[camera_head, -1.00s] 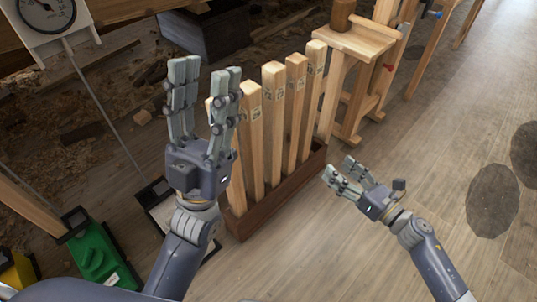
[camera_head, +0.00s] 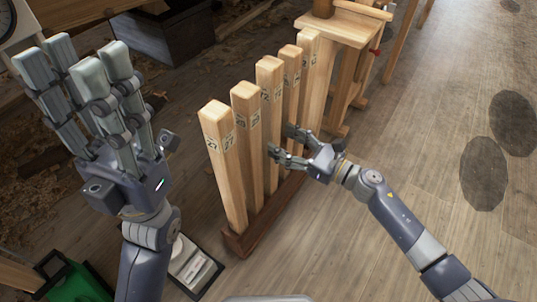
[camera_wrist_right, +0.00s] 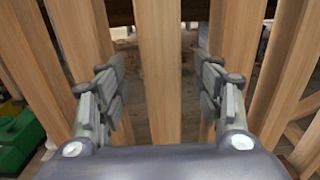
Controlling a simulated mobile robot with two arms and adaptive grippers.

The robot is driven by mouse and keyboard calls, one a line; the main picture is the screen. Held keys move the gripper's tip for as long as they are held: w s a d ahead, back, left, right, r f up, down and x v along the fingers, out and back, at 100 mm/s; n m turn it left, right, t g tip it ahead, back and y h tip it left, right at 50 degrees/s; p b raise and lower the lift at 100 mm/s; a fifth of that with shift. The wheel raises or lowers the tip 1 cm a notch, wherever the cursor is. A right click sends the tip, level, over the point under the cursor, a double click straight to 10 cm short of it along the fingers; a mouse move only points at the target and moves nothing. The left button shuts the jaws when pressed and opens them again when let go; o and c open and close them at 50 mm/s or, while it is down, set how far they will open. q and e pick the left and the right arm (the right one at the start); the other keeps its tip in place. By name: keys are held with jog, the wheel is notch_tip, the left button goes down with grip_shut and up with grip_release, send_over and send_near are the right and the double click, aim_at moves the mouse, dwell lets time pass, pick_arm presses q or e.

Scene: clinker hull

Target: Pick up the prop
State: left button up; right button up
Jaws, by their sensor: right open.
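Several pale square wooden props stand upright in a row in a dark wooden trough (camera_head: 263,222), with printed numbers near their tops. My right gripper (camera_head: 279,142) is open beside the middle prop (camera_head: 269,82). In the right wrist view one prop (camera_wrist_right: 160,85) stands between the spread fingers of the gripper (camera_wrist_right: 160,95), with a gap on each side. Other props stand to its left and right. My left gripper (camera_head: 73,58) is open and empty, raised left of the row.
A wooden stand (camera_head: 345,30) is just beyond the far end of the row. A green object (camera_head: 78,284) and a white-topped flat item (camera_head: 193,268) lie at lower left. The plank floor at right (camera_head: 420,130) is clear, with dark round patches.

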aim_at(277, 136)
jog(key=shift+b+x, duration=0.7)
jog(key=shift+x, duration=2)
jog(key=shift+d+r, duration=0.1)
jog(key=shift+r, duration=0.05)
grip_shut()
jog(key=shift+r, duration=0.1)
